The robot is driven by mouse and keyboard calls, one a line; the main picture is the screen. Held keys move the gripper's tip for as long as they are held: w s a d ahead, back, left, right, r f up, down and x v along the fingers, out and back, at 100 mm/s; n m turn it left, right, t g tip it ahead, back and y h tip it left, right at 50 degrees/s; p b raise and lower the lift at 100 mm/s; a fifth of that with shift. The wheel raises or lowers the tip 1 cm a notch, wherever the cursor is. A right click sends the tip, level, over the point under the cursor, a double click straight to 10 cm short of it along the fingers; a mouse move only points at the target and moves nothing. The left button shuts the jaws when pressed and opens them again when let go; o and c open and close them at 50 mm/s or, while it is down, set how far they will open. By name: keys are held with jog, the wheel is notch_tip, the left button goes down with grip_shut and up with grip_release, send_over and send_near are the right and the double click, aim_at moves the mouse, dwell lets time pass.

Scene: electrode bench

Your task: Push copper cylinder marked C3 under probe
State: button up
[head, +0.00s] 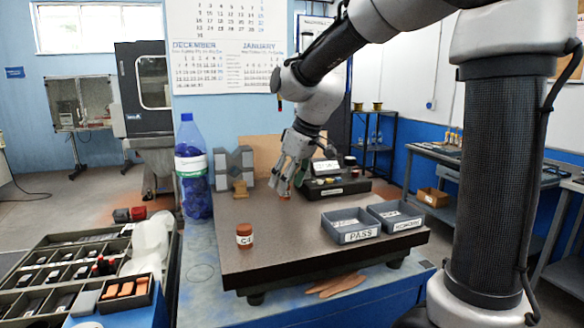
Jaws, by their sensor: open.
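A copper cylinder (244,236) stands upright near the left front of the dark plate (300,238); its white label seems to read C4. My gripper (284,190) points down over the back middle of the plate, with its fingers open. A small copper-coloured patch shows at its fingertips; it may be another cylinder, mostly hidden, and I cannot read a mark on it. A black instrument (340,188) with a light panel sits just right of and behind my gripper. I cannot make out the probe tip.
Two grey trays stand at the right of the plate: one labelled PASS (350,226), the other (395,215) beside it. Grey V-shaped blocks (233,163), a small brass piece (240,188) and a blue bottle (193,168) stand at the back left. The plate's front middle is clear.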

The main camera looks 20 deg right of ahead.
jog(key=shift+x, duration=1.3)
jog(key=shift+c, duration=0.3)
grip_shut()
jog(key=shift+w, duration=0.1)
jog(key=shift+w, duration=1.5)
jog(key=shift+o, duration=0.3)
grip_release()
